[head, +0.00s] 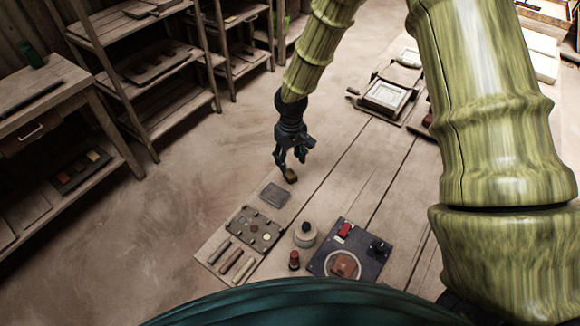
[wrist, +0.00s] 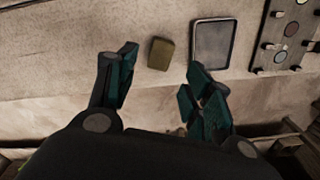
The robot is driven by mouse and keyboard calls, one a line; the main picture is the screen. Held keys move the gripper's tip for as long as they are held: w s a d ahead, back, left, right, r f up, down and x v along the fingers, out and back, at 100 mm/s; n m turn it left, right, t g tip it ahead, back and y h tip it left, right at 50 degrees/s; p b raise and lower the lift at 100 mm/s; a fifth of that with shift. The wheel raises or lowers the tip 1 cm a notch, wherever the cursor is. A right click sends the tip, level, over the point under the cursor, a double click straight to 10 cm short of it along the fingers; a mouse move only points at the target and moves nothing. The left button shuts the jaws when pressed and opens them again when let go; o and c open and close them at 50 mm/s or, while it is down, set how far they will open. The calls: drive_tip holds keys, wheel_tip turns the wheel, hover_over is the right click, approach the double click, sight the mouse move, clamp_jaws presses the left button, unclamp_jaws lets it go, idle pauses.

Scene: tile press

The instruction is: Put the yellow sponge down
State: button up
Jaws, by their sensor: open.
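The yellow sponge (head: 290,175), a small dull yellow-brown block, lies on the wooden table (head: 330,165) near its left edge. My gripper (head: 293,158) is just above it in the head view, fingers pointing down. In the wrist view the sponge (wrist: 160,54) shows whole in the gap between the two spread fingers, with bare space on both sides. The fingers are open and hold nothing. A dark flat rectangular pad (head: 275,195) lies on the table close to the sponge; it also shows in the wrist view (wrist: 212,45).
Nearer me stand a tray with coloured discs (head: 252,230), several rods (head: 236,263), a round pot (head: 305,234), a red-topped piece (head: 294,260) and a dark press board (head: 325,262). A framed tile (head: 385,97) lies farther off. Shelves (head: 150,75) line the left; the table's middle is clear.

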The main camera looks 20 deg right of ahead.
sight(290, 173)
drive_tip(key=shift+r+b, duration=0.35)
drive_tip(key=shift+r, duration=1.8)
drive_tip(key=shift+r, duration=0.15)
